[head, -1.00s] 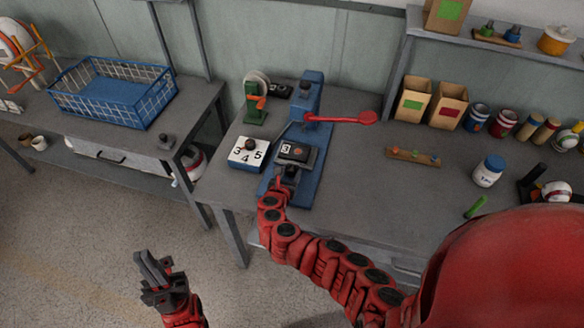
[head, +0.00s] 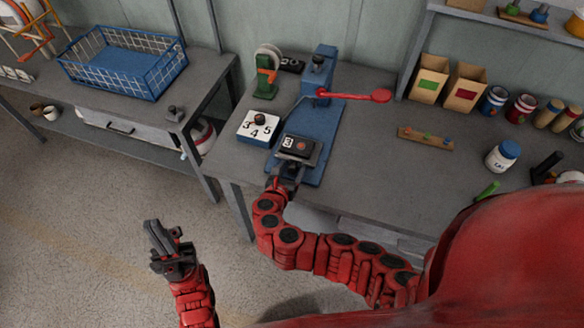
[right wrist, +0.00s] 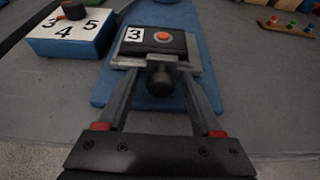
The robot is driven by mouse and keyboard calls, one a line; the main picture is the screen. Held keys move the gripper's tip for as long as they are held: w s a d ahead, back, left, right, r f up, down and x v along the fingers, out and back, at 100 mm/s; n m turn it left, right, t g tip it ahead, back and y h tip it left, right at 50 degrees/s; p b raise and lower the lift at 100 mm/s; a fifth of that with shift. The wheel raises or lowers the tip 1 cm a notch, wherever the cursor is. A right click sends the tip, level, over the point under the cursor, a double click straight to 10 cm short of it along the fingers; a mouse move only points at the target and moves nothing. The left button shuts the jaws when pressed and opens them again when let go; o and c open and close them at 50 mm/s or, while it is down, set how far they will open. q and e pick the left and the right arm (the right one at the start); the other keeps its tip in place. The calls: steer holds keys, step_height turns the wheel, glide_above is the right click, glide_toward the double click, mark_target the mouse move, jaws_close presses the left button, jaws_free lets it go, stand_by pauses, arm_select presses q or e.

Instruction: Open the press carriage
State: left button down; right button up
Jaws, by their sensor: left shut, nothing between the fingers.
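The blue press (head: 322,75) stands on the right bench, with its red lever (head: 375,96) out to the right. Its carriage is a grey plate (head: 287,156) bearing a black block (head: 300,146) with a white "3" label and an orange-red spot. The carriage sits near the front of the blue base (head: 319,130), clear of the press head. In the right wrist view a dark knob (right wrist: 162,76) projects from the carriage front. My right gripper (head: 283,174) has its fingers on both sides of this knob, shut on it. My left gripper (head: 154,228) is shut and empty above the floor.
A white numbered box (head: 258,128) is left of the carriage, with a green device (head: 266,78) behind. A peg strip (head: 426,140), white jar (head: 503,156) and cardboard bins (head: 430,76) are right. A blue basket (head: 122,65) stands on the left bench.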

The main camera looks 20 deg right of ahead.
stand_by(0.3)
steer(key=shift+s+a, duration=0.15)
steer(key=shift+s, duration=0.1)
steer(key=p+v, duration=0.3)
steer(key=v, duration=1.4)
steer(key=shift+w, duration=0.15)
